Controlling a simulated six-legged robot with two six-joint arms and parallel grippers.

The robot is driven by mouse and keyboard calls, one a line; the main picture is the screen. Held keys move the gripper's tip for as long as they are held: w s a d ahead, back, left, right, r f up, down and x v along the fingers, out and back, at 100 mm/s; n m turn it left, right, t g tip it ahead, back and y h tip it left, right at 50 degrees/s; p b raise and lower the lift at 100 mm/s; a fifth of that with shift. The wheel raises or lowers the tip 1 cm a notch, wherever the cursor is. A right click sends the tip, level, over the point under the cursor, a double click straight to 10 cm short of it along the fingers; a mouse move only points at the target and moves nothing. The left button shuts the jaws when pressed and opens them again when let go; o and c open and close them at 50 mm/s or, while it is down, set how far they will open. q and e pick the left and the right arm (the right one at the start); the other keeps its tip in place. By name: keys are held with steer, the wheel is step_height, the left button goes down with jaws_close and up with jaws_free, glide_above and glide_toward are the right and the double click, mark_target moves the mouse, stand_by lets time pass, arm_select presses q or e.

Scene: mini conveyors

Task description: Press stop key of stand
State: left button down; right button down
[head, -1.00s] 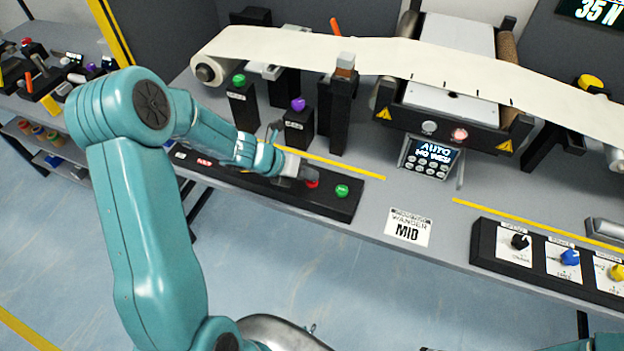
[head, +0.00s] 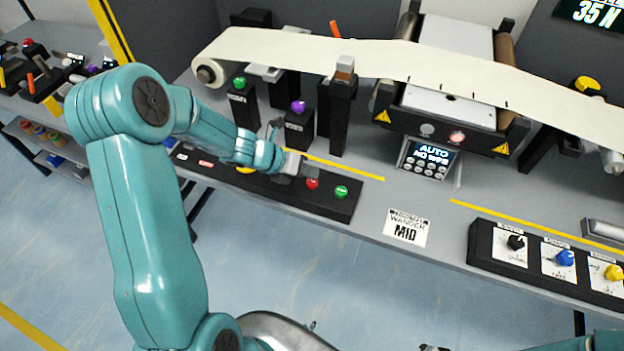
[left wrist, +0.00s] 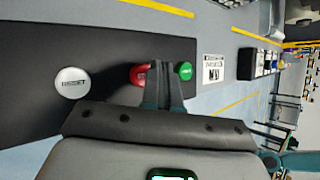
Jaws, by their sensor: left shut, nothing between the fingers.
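The stand is a long black key bar (head: 335,205) at the table's front edge. Its red key (head: 312,184), likely the stop key, and green key (head: 342,191) are near its right end. My left gripper (head: 322,171) is shut and empty, just behind and above the red key, seemingly apart from it. In the left wrist view the shut fingers (left wrist: 172,65) lie between the red key (left wrist: 138,74), which they partly cover, and the green key (left wrist: 185,70). A white key (left wrist: 71,82) is at the left. Key labels are not readable. A dark tip of my right gripper (head: 432,348) barely shows.
Black posts with a green knob (head: 239,83) and a purple knob (head: 298,106) stand behind the bar. A web of cream material (head: 300,48) runs above. A small AUTO display (head: 429,155) and a MID card (head: 407,228) are to the right, with bare table around the card.

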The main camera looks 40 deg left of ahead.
mark_target(308, 182)
arm_select(q)
steer(key=shift+r+p, duration=2.45)
steer(key=shift+r, duration=0.2)
steer(key=shift+f, duration=0.1)
